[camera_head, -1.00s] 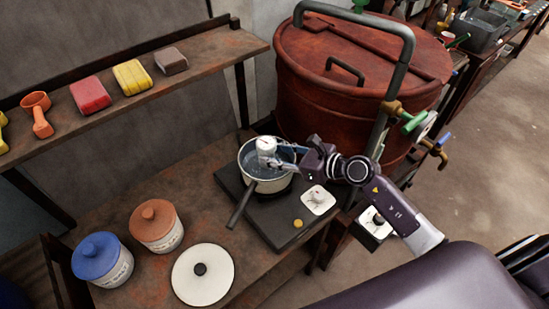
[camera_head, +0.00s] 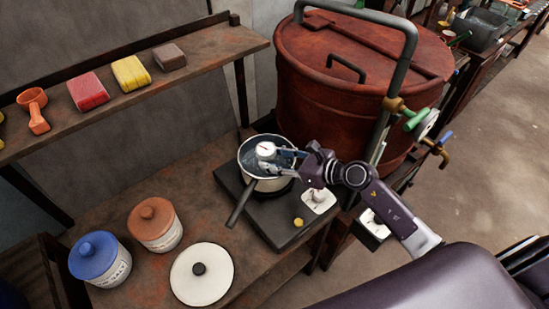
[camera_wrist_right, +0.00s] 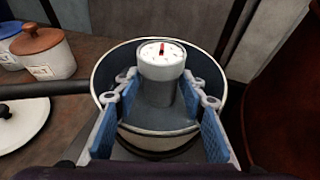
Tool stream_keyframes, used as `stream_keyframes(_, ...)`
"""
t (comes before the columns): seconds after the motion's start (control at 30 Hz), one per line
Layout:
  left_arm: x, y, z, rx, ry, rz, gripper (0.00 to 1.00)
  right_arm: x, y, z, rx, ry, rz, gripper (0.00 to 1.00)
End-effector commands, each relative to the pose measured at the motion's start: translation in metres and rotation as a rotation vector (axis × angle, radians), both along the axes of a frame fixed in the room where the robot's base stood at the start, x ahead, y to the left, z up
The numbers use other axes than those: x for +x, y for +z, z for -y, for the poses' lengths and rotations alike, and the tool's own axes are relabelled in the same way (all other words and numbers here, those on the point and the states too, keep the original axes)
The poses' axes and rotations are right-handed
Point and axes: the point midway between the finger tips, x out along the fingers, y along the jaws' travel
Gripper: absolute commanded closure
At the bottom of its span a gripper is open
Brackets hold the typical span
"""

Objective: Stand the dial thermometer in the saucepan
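The dial thermometer (camera_head: 265,150), with a round white dial and a red needle, stands in the saucepan (camera_head: 262,184), roughly upright. The wrist view shows its thick pale head (camera_wrist_right: 161,66) facing up and its stem going down into the pan. The pan is pale outside and dark inside, with a dark handle pointing to the lower left. My right gripper (camera_head: 284,160) reaches over the pan's right side. In the wrist view its blue-padded fingers (camera_wrist_right: 163,93) are spread on both sides of the thermometer, with gaps visible. The stem's foot is hard to see. My left gripper is out of view.
The pan sits on a black hot plate (camera_head: 284,238) with a yellow knob. A white lid (camera_head: 214,289), a blue-lidded jar (camera_head: 117,270) and a brown-lidded jar (camera_head: 165,238) stand to the left. A big red vat (camera_head: 330,115) is behind. A shelf (camera_head: 203,54) runs above left.

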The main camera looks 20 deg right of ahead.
Motion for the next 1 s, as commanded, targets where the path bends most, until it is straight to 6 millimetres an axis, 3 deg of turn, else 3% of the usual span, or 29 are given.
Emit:
stream_keyframes(0.1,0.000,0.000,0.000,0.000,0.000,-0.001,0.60,0.000,0.001,0.000,0.001,0.000,0.001,0.49)
stream_keyframes(0.37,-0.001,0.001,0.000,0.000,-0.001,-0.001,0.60,0.000,0.002,0.000,0.001,0.000,0.001,0.49)
stream_keyframes(0.57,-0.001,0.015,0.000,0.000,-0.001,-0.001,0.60,0.000,0.018,0.000,0.002,0.001,0.000,0.49)
stream_keyframes(0.63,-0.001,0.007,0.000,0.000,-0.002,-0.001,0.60,-0.012,0.015,0.010,-0.004,-0.001,-0.001,0.49)
stream_keyframes(1.0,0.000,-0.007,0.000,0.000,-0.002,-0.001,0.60,-0.068,0.043,0.051,-0.003,0.002,-0.001,0.49)
